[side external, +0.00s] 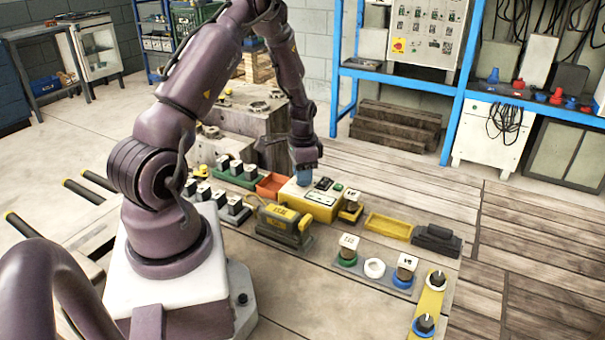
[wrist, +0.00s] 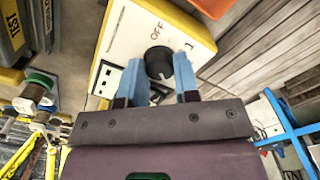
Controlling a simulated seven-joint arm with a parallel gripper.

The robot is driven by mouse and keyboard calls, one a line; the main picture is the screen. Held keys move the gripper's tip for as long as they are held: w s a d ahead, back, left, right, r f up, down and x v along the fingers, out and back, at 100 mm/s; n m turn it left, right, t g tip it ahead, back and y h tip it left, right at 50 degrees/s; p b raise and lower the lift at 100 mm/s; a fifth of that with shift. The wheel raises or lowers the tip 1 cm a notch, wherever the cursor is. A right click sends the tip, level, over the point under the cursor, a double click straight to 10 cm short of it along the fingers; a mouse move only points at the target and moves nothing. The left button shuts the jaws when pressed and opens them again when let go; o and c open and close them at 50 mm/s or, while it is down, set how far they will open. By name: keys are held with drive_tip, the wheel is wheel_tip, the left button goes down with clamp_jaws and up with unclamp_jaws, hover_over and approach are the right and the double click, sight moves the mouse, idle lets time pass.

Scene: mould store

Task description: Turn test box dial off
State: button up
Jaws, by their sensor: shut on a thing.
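The yellow test box (side external: 322,211) with a white top face stands in the middle of the bench in the side view. In the wrist view, its white face (wrist: 128,45) bears the word OFF and another mark to the right. The black round dial (wrist: 158,62) sits on this face. My gripper (wrist: 158,76) has one blue finger on each side of the dial and is shut on it. Which mark the dial points at is hard to tell. In the side view, my gripper (side external: 304,176) points down at the box's far left part and hides the dial.
A yellow and grey device (side external: 283,222) stands close in front of the box. An orange tray (side external: 271,186) lies left of it, and a yellow tray (side external: 389,226) lies to the right. Small labelled pieces (side external: 348,248) stand along the bench. A blue shelf (side external: 470,92) stands behind.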

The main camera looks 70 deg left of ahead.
drive_tip(key=n, duration=1.3)
drive_tip(key=shift+n, duration=0.4)
drive_tip(key=n, duration=1.3)
drive_tip(key=shift+n, duration=0.3)
drive_tip(key=o, duration=0.9)
drive_tip(key=shift+o, duration=0.2)
drive_tip(key=shift+r, duration=0.1)
